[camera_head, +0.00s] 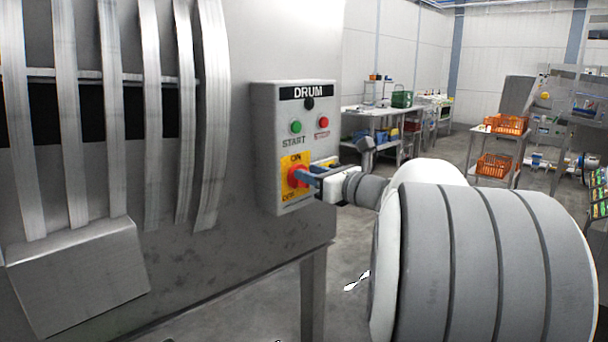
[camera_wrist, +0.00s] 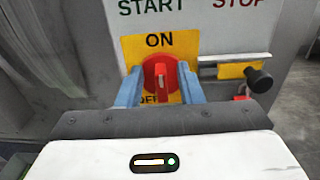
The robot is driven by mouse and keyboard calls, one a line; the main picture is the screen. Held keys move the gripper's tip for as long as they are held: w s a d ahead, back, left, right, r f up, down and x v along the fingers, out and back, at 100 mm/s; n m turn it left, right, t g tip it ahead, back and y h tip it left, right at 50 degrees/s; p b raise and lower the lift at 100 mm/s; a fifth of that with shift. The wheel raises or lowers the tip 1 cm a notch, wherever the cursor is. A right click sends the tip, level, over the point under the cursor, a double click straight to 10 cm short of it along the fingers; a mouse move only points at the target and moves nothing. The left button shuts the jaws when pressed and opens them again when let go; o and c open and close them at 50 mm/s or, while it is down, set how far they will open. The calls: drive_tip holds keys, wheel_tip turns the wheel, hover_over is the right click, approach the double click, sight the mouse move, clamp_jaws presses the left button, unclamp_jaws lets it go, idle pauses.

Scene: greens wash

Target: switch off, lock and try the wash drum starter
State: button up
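The drum starter (camera_head: 263,112) is a grey box labelled DRUM on the side of the metal machine. It has a green START button (camera_head: 296,127), a red STOP button (camera_head: 323,122) and a red rotary switch on a yellow plate. In the wrist view the red switch handle (camera_wrist: 161,80) stands upright, toward ON. My gripper (camera_wrist: 160,92) is at the switch, its blue fingers apart on either side of the red knob. I cannot tell whether they touch it. My gripper (camera_head: 308,178) hides part of the switch in the head view.
A yellow tag with a black knob (camera_wrist: 258,79) and a red item (camera_wrist: 241,97) sit right of the switch. A machine leg (camera_head: 313,295) stands below the box. A bench (camera_head: 375,112) and a cart with orange crates (camera_head: 497,165) are farther back, with open floor between.

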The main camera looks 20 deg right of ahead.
drive_tip(key=shift+w+a, duration=0.15)
drive_tip(key=shift+w, duration=0.15)
drive_tip(key=shift+c, duration=0.4)
